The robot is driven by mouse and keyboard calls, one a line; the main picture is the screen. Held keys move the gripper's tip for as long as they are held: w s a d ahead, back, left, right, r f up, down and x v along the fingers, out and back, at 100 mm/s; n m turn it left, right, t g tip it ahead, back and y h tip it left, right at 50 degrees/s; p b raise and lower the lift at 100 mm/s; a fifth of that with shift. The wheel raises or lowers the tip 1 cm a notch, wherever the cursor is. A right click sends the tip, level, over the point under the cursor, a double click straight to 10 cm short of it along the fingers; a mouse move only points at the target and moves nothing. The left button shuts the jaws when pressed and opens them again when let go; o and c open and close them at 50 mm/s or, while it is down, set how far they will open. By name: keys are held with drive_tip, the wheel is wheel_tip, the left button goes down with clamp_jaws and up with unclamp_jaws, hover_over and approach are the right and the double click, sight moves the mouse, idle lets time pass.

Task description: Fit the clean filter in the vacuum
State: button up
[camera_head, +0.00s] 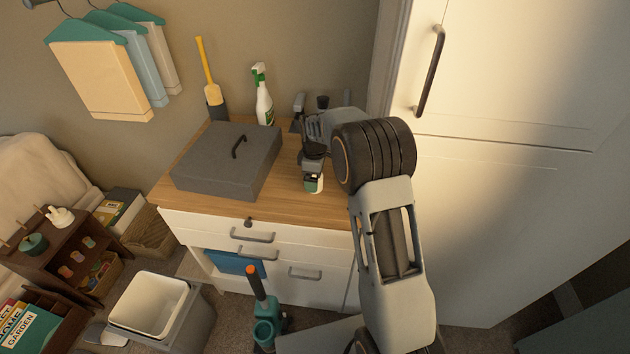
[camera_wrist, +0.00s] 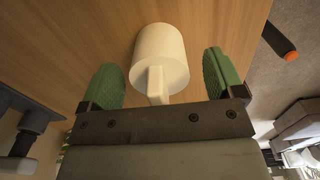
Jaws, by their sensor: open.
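A white cylinder with a tab, apparently the clean filter (camera_wrist: 160,50), rests on the wooden top in the wrist view. My gripper (camera_wrist: 161,72) is open, its green fingertips on either side of the cylinder and tab with gaps showing. In the head view my gripper (camera_head: 314,181) points down near the counter's front edge, and a bit of white filter (camera_head: 318,187) shows beside it. A teal device with an orange-tipped handle and an open round cup, apparently the vacuum (camera_head: 265,328), stands on the floor before the cabinet. The inside of its cup is unclear.
The wooden counter (camera_head: 290,198) carries a grey lidded box (camera_head: 215,165), a spray bottle (camera_head: 263,100) and a yellow-handled brush (camera_head: 206,70). A white bin (camera_head: 150,300) stands on the floor left of the vacuum. A tall white cabinet (camera_head: 510,180) bounds the right.

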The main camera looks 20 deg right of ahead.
drive_tip(key=c, duration=1)
drive_tip(key=shift+r, duration=0.15)
